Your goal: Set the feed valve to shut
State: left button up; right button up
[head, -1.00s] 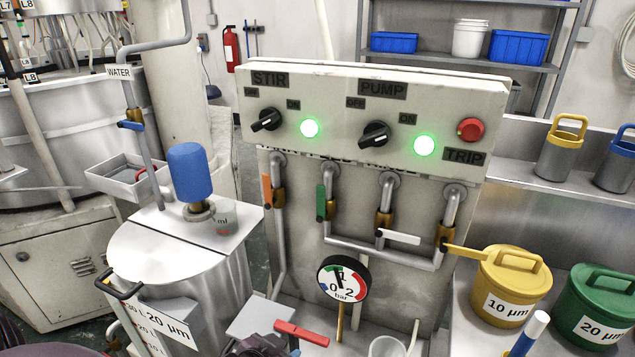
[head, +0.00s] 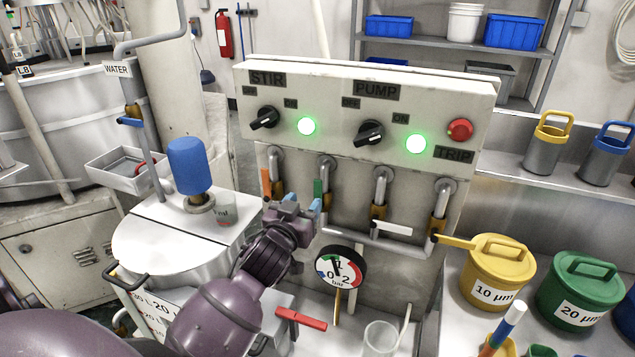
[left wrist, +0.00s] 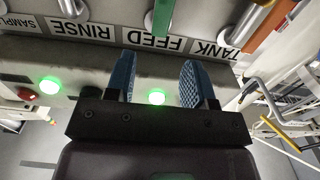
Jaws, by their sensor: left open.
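The feed valve's green handle (head: 318,188) stands upright along its pipe, second from the left under the STIR and PUMP panel (head: 360,105). Its lower part and the valve body are hidden behind my gripper. My left gripper (head: 294,205) is open and empty, just in front of and below the handle. In the left wrist view, the green handle (left wrist: 163,14) appears beyond the blue fingertips (left wrist: 157,75), roughly in line with the gap between them. The FEED label (left wrist: 146,39) shows upside down there. I see no contact. My right gripper is out of view.
Neighbouring valves have an orange handle (head: 267,183) close left, a white handle (head: 392,228) and a yellow handle (head: 456,242) to the right. A pressure gauge (head: 341,267) and a red lever (head: 301,319) sit below. A blue-topped tank (head: 190,235) stands left.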

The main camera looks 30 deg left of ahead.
aim_at(317, 185)
pick_arm(q)
jog(key=x, duration=0.9)
grip_shut()
